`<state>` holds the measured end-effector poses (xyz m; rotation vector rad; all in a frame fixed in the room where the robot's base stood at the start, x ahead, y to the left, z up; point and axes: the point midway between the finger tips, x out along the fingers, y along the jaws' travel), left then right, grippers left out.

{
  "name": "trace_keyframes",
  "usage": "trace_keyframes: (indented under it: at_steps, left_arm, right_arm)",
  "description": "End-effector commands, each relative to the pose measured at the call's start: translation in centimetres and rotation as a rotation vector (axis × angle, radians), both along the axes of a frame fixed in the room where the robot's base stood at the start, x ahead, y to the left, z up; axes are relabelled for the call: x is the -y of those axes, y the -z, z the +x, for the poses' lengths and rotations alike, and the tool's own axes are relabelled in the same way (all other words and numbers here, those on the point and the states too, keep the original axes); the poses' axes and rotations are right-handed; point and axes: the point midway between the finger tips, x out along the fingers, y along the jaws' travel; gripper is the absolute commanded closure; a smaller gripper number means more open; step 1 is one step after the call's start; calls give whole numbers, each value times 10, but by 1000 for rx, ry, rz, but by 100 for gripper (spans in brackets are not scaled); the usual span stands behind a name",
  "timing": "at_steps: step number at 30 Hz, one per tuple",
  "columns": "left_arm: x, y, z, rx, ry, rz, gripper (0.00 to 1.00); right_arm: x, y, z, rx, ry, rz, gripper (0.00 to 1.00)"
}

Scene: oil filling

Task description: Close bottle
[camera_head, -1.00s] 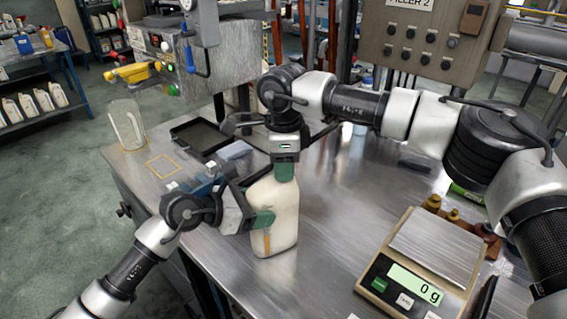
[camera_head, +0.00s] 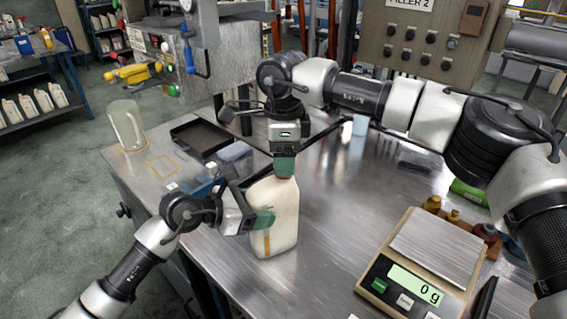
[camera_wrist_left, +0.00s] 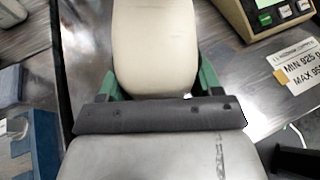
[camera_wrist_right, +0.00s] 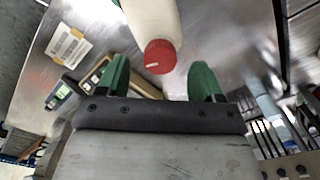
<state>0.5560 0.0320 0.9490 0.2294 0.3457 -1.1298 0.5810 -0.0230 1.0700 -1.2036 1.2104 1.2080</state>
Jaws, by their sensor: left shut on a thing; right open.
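The off-white bottle (camera_head: 276,215) stands upright on the metal table near its left edge. Its red cap (camera_wrist_right: 160,57) sits on the neck in the right wrist view. Whether the cap is fully tightened cannot be told. My left gripper (camera_head: 262,220) is shut around the bottle's body, with green fingers on both sides in the left wrist view (camera_wrist_left: 155,85). My right gripper (camera_head: 285,165) is above the bottle, pointing down. Its green fingers are apart in the right wrist view (camera_wrist_right: 162,80), with the cap beyond their tips and nothing between them.
A scale (camera_head: 437,250) reading 0 g stands at the right. A clear jug (camera_head: 126,126) and a black tray (camera_head: 203,136) are on the left. The filler machine (camera_head: 190,60) stands at the back. Bare table lies between bottle and scale.

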Motion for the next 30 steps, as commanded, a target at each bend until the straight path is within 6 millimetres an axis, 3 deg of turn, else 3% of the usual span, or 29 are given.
trace_keyframes:
  at_steps: [6,12,18,26,27,30]
  left_arm:
    - [0,0,0,1,-1,1,100]
    - [0,0,0,1,-1,1,100]
    - [0,0,0,1,-1,1,100]
    - [0,0,0,1,-1,1,100]
    - [0,0,0,1,-1,1,29]
    - [0,0,0,1,-1,1,14]
  right_arm:
    - [0,-49,1,4,1,1,33]
    - [0,-82,1,3,1,0,33]
    - [0,-95,0,0,-1,0,33]
    - [0,-96,0,0,-1,0,33]
    - [0,-96,0,0,-1,0,33]
    - [0,-96,0,0,0,-1,33]
